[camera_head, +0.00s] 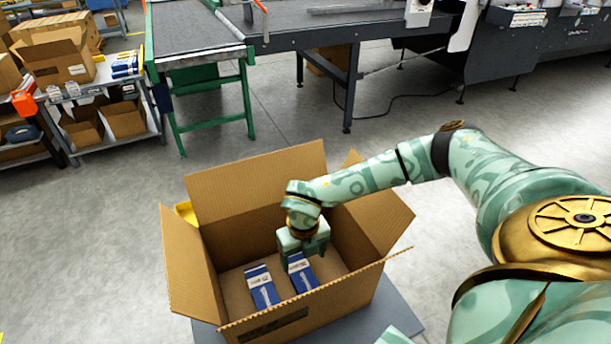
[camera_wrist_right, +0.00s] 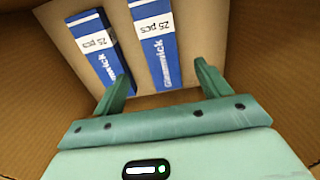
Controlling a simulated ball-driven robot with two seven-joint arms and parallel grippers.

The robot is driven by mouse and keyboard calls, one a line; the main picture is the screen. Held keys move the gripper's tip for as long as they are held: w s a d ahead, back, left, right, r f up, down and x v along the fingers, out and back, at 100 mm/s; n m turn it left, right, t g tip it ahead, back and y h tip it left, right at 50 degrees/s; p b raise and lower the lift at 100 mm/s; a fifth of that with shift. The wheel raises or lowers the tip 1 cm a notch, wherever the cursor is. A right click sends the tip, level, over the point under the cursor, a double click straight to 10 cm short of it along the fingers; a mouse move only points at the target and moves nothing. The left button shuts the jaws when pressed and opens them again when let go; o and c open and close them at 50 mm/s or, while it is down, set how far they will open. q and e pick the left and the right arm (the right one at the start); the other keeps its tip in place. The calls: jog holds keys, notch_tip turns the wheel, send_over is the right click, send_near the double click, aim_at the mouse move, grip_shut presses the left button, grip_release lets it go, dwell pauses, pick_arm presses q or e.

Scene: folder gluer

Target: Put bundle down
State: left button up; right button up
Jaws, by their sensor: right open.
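Two blue-and-white bundles lie side by side on the floor of an open cardboard box (camera_head: 190,262). The left bundle (camera_head: 262,288) is clear of my gripper. The right bundle (camera_head: 302,276) lies just below my right gripper (camera_head: 304,252), which reaches down into the box. In the right wrist view the left bundle (camera_wrist_right: 98,50) and the right bundle (camera_wrist_right: 155,45) show their "25 pcs" labels. There my right gripper (camera_wrist_right: 163,82) is open, its fingers spread on either side of the right bundle's near end. My left gripper is not in view.
The box has raised flaps, with a tall back flap (camera_head: 258,180) and a right flap (camera_head: 380,218) near my arm. A conveyor (camera_head: 195,30) and a shelf with cartons (camera_head: 125,115) stand behind. Grey floor between them is clear.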

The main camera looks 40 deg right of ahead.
notch_tip(320, 180, up, 6)
jog(key=shift+f+p, duration=0.2)
jog(key=shift+p, duration=0.4)
